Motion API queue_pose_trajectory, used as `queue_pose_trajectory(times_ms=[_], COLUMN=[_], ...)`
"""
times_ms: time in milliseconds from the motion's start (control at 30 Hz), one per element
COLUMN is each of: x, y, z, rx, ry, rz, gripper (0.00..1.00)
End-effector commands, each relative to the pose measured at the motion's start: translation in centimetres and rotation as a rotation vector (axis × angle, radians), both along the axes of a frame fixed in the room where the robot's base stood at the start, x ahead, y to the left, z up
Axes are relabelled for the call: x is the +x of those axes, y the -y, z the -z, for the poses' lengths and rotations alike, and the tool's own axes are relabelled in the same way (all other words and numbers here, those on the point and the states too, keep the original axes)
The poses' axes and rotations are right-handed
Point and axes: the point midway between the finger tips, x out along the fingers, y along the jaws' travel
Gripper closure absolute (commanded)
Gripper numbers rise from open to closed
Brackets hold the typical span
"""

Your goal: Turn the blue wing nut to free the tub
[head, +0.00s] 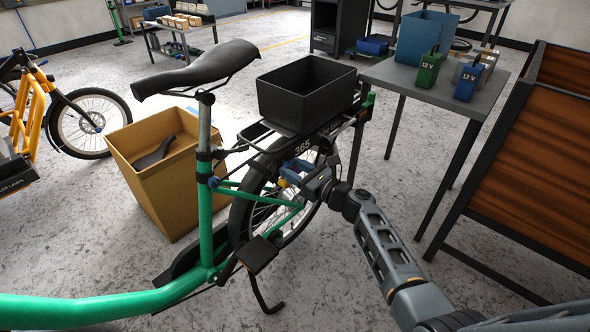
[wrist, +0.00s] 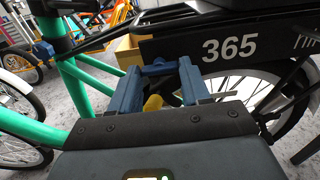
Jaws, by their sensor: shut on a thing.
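The black tub (head: 302,98) sits upright on the rear rack of the green cargo bike (head: 205,215). My gripper (head: 296,171) is beside the rear wheel, just below the rack. In the wrist view my gripper (wrist: 160,70) has its two blue-grey fingers shut on the blue wing nut (wrist: 157,67), which shows between the fingertips below the black side plate (wrist: 195,40) marked 365. The fingers hide part of the wing nut. In the head view I cannot make out the wing nut apart from the fingers.
A yellow part (wrist: 152,103) lies behind the fingers. Another blue fitting (wrist: 44,51) is on the seat tube. A cardboard box (head: 155,170) stands left of the wheel. A grey table (head: 425,88) with 12 V batteries and a wood-panelled cargo box (head: 530,150) flank the right.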

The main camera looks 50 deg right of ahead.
Motion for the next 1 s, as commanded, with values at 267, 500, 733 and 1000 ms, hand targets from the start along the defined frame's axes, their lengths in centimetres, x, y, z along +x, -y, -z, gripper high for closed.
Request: queue_pose_trajectory(times_ms=[267,500,733,1000], x=[-0.02,-0.01,-0.02,-0.02], y=[-0.01,-0.07,-0.06,-0.02], z=[0.04,0.21,0.4,0.46], rx=[-0.002,-0.054,-0.2,-0.453], ry=[0.0,0.002,0.008,0.016], rz=[0.0,-0.001,-0.001,-0.001], gripper=[0.84,0.84,0.84,0.84])
